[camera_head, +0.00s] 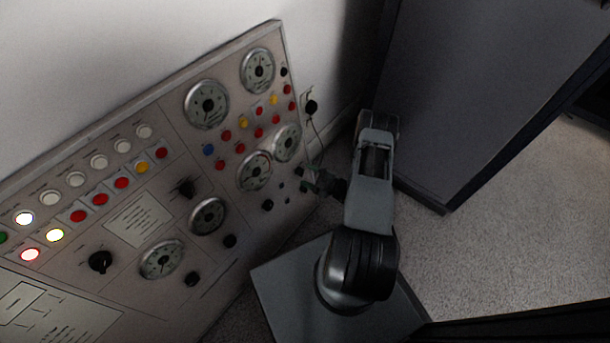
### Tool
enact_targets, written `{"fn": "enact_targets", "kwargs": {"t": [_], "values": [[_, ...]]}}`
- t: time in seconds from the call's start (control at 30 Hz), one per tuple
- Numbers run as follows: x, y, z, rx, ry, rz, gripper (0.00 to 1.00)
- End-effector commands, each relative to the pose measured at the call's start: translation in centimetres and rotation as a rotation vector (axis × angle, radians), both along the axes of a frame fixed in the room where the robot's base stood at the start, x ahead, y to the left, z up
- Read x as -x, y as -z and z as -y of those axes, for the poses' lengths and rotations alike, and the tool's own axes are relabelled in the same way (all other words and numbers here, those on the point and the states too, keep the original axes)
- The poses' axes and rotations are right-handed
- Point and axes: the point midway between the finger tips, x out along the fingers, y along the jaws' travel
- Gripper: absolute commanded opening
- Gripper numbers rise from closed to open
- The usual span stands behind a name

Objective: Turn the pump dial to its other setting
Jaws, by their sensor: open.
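Two large black rotary knobs show on the grey control panel: a lower-left knob (100,262) and an upper knob (185,187) beside a printed label plate. The lettering is too small to read, so I cannot tell which one is the pump dial. Smaller black knobs also sit on the panel, one at the lower middle (192,279). My gripper (312,182) is at the panel's right edge, small and dark, well to the right of both large knobs. It is open, with nothing visible in it. I cannot tell whether it touches the panel.
The panel (215,315) leans along the white wall and carries several round gauges (207,104), coloured buttons and lit lamps (55,235). A tall dark cabinet (470,80) stands at the right behind my arm. Bare carpet (510,220) lies at the right.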

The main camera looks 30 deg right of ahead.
Motion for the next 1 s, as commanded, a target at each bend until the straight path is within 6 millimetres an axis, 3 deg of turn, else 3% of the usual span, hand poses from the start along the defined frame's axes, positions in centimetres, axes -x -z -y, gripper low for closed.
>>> {"fn": "enact_targets", "kwargs": {"t": [0.2,0.57,1.0], "values": [[-1.3,0.0,-0.9,0.002,-0.001,0.001,0.59],[-1.5,0.0,-1.1,0.002,0.0,0.001,0.59],[-1.5,0.0,-1.0,0.0,-0.001,0.001,0.17]]}}
